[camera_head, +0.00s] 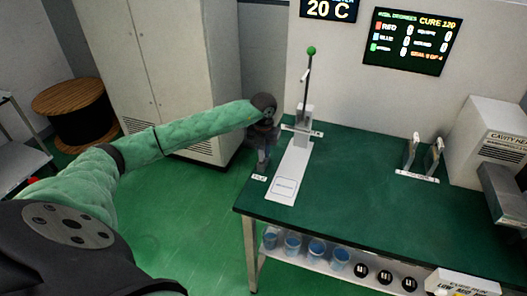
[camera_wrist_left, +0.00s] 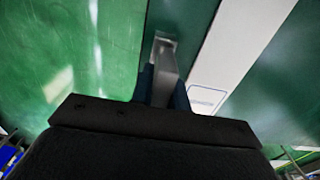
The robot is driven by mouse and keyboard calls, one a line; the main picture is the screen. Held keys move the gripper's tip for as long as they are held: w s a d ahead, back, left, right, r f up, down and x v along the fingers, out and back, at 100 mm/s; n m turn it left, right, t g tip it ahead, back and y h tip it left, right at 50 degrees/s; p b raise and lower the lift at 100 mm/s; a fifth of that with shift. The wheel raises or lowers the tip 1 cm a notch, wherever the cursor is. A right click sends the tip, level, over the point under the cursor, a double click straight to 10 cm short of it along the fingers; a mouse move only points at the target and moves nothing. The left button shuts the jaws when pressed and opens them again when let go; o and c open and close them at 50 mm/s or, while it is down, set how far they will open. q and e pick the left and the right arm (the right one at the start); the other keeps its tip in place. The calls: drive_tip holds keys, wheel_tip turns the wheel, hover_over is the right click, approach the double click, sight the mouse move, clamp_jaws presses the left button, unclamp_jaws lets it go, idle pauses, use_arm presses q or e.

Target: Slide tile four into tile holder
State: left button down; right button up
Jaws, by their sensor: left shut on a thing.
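My left gripper (camera_head: 263,166) is at the near left edge of the green table, left of the white strip. In the left wrist view, its dark fingers (camera_wrist_left: 163,88) are shut on a grey, upright, narrow slab (camera_wrist_left: 165,62), which looks like a tile. Its top end is by a small pale base on the table; I cannot tell whether they touch. No number shows on it. A rack with two grey uprights (camera_head: 423,155) on a white labelled base stands at the right of the table. It may be the tile holder; its label is too small to read. My right gripper is not in view.
The white strip (camera_head: 294,168) leads to a post with a green-knobbed lever (camera_head: 308,75). A white cabinet unit (camera_head: 490,140) stands at the right. Blue cups (camera_head: 317,249) are on the shelf below. The table's middle (camera_head: 350,185) is clear.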

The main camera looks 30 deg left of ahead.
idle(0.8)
use_arm(q)
drive_tip(key=shift+f+b, duration=0.9)
drive_tip(key=shift+b, duration=0.05)
drive_tip(key=c, duration=1.4)
unclamp_jaws()
drive_tip(key=shift+o, duration=0.6)
drive_tip(key=shift+f, duration=0.1)
drive_tip(key=shift+r+b, duration=0.4)
drive_tip(key=shift+r, duration=0.25)
wheel_tip(320, 180, up, 6)
drive_tip(key=shift+r+b, duration=0.25)
drive_tip(key=shift+b, duration=0.8)
drive_tip(key=shift+f, duration=0.1)
